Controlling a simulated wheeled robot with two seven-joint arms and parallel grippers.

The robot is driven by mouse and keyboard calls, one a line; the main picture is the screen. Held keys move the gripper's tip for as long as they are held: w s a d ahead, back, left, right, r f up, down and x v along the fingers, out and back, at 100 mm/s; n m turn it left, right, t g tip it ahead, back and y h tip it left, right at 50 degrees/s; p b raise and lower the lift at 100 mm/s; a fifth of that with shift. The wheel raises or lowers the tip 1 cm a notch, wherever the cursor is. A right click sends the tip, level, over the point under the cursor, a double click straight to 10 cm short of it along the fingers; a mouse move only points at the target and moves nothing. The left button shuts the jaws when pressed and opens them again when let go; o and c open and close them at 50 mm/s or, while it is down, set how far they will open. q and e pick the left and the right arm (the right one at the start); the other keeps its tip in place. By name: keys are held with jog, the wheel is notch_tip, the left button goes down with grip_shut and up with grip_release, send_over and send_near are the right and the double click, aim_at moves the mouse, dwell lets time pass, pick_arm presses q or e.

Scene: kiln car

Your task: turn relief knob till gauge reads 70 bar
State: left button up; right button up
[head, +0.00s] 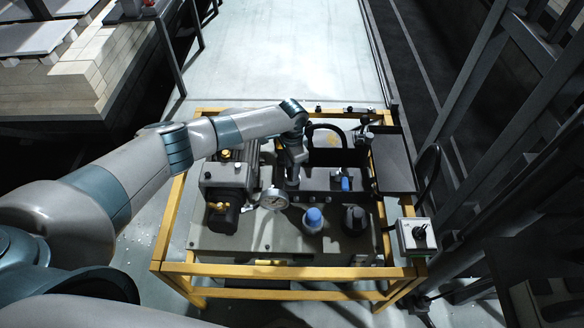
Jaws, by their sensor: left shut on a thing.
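My left arm reaches in from the left over the hydraulic unit. Its gripper (292,183) points down and is shut at the valve block behind the gauge. The relief knob is hidden by the gripper, which appears closed on it. The round white-faced gauge (274,199) stands just in front and to the left of the gripper. Its face is tilted up, but the needle and figures are too small to read. My right gripper is not in view.
A yellow frame (290,270) surrounds the unit. A blue cap (313,220) and a black cap (355,219) stand on the tank top. A blue-topped fitting (345,183) lies right of the gripper. A grey switch box (416,236) is at the right corner. Clear floor (280,60) lies behind.

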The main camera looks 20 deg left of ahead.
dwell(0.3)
pick_arm(q)
jog(key=o, duration=1)
jog(key=shift+o, duration=0.2)
notch_tip(320, 180, up, 17)
jog(key=shift+r, duration=0.2)
dwell(0.3)
